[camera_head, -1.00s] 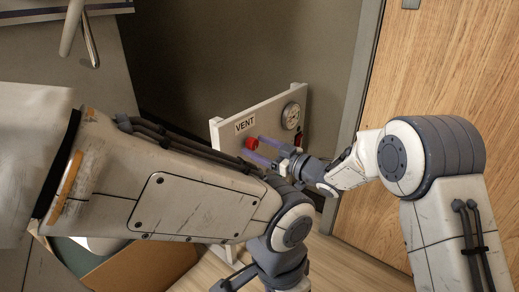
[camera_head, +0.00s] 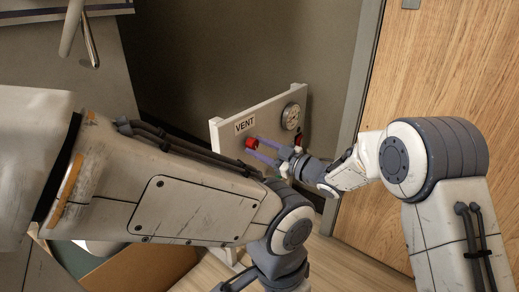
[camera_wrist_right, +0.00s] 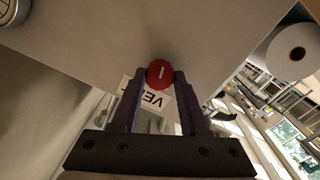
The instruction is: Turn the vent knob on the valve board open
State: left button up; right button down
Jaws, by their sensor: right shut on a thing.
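The valve board (camera_head: 222,134) is a white upright panel with a VENT label (camera_head: 245,125) and a round gauge (camera_head: 291,116). The red vent knob (camera_head: 250,143) sits just below the label. My right gripper (camera_head: 254,147) is shut on the knob, a finger on either side. In the right wrist view the knob (camera_wrist_right: 160,73) sits between the purple fingertips (camera_wrist_right: 160,80), and its white mark runs nearly along the finger direction. My left gripper (camera_head: 235,284) is low in the head view, partly cut off by the frame edge, so its jaws are unclear.
A wooden door (camera_head: 433,70) stands at the right, behind my right arm. A dark red part (camera_head: 299,137) on the board below the gauge is partly hidden by my right gripper. My left forearm covers the board's lower left.

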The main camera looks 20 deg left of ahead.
jog(key=n+b, duration=0.1)
jog(key=n, duration=0.2)
jog(key=shift+f, duration=0.2)
jog(key=n+b, duration=0.2)
jog(key=n, duration=0.1)
jog(key=shift+n, duration=0.3)
jog(key=n+b, duration=0.3)
jog(key=n, duration=0.2)
jog(key=shift+n+b, duration=1)
jog(key=shift+n, duration=0.2)
jog(key=shift+c, duration=2.1)
grip_release()
jog(key=shift+r, duration=0.1)
